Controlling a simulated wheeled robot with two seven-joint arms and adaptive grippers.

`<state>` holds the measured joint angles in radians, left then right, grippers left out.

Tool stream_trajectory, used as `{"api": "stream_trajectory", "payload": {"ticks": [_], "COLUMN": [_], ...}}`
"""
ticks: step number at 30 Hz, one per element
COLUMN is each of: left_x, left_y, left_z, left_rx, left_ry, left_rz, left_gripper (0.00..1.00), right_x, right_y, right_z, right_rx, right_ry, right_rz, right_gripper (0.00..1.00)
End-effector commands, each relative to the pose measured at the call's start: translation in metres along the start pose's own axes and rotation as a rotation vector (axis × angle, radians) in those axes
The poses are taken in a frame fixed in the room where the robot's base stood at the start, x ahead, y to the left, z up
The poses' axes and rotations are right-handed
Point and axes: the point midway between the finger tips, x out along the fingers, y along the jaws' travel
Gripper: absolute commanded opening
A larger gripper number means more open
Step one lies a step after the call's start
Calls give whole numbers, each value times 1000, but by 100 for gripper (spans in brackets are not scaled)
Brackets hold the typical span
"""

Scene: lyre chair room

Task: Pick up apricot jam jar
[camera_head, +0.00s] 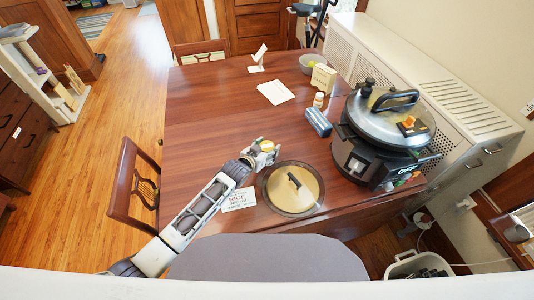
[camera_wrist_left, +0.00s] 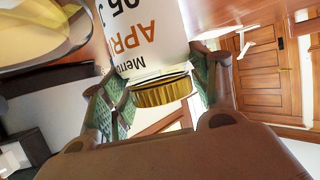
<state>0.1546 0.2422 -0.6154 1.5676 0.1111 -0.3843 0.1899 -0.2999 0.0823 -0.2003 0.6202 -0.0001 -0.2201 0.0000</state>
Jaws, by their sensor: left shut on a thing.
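The apricot jam jar (camera_wrist_left: 150,40) fills the top of the left wrist view. It has a white label with "APRI" in orange and a gold lid, and it appears upside down there. My left gripper (camera_head: 262,153) reaches in over the table. Its two green-padded fingers are shut on the jar near the lid. In the head view the jar (camera_head: 267,146) is small and partly hidden by the gripper. I cannot tell whether its base touches the table. My right gripper is not in view.
A large black and steel cooker (camera_head: 385,125), a blue case (camera_head: 319,122) and a small bottle (camera_head: 318,100) stand further right. The table's (camera_head: 205,115) left half is clear.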

Motion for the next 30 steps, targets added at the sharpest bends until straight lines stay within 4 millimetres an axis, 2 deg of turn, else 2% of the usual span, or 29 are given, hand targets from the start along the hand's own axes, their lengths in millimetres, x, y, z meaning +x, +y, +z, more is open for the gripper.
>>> {"api": "stream_trajectory", "payload": {"ticks": [8,14,30], "left_x": [-1,-7,-33], "left_y": [0,0,0], "left_z": [-5,-19,-83], "left_rx": [0,1,0], "left_ry": [3,5,4], "left_rz": [0,0,0], "left_gripper": [17,17,17], "right_x": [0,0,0], "right_y": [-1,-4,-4], "right_z": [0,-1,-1], "right_rx": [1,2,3], "right_ry": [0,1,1], "right_rz": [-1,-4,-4], "right_gripper": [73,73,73]}}
